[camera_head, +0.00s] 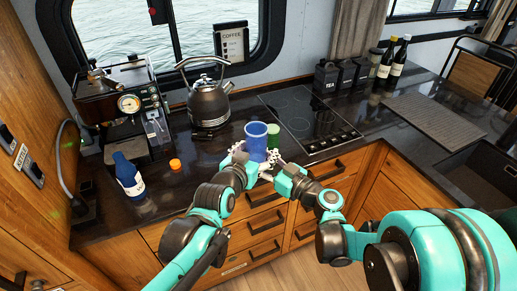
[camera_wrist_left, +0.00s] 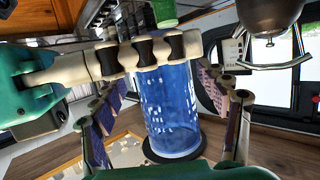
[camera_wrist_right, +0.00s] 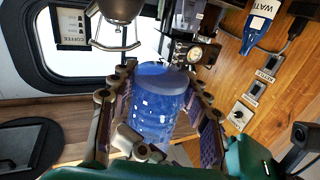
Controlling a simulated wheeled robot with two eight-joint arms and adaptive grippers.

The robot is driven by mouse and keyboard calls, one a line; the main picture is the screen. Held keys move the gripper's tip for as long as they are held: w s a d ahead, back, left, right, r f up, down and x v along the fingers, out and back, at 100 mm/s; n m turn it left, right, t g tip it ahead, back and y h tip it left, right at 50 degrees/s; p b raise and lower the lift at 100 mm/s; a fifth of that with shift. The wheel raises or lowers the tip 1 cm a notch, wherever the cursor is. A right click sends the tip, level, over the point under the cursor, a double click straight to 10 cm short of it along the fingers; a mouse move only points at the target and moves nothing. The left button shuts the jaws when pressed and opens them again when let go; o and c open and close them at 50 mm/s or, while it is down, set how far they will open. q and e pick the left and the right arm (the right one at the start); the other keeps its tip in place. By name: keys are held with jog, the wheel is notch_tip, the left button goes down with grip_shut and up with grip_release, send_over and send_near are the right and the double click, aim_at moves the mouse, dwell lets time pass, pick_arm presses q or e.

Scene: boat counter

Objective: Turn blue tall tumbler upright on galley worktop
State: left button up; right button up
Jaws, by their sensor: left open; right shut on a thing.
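The blue tall tumbler (camera_head: 256,144) stands roughly vertical at the front of the galley worktop (camera_head: 210,158), with its wider end up. My grippers hide its lower part, and I cannot tell whether it touches the worktop. My right gripper (camera_head: 270,163) is shut on the tumbler; its fingers flank the tumbler (camera_wrist_right: 158,105) in the right wrist view. My left gripper (camera_head: 239,155) is open, with its fingers on either side of the tumbler (camera_wrist_left: 168,110) in the left wrist view. A finger of the right gripper crosses the tumbler there.
A green cup (camera_head: 273,134) stands close behind the tumbler. A kettle (camera_head: 208,103), an orange cap (camera_head: 175,164), a blue bottle (camera_head: 128,174) and a coffee machine (camera_head: 122,110) stand left. The hob (camera_head: 302,112) lies right, the sink (camera_head: 478,178) farther right.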

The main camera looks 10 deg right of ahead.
pick_arm(q)
jog(key=shift+w+d+f, duration=0.25)
jog(key=shift+w+d, duration=0.1)
jog(key=shift+w, duration=0.25)
jog(key=shift+c, duration=0.3)
jog(key=c, duration=1.5)
pick_arm(e)
jog(key=shift+a, duration=0.1)
jog(key=o, duration=1.5)
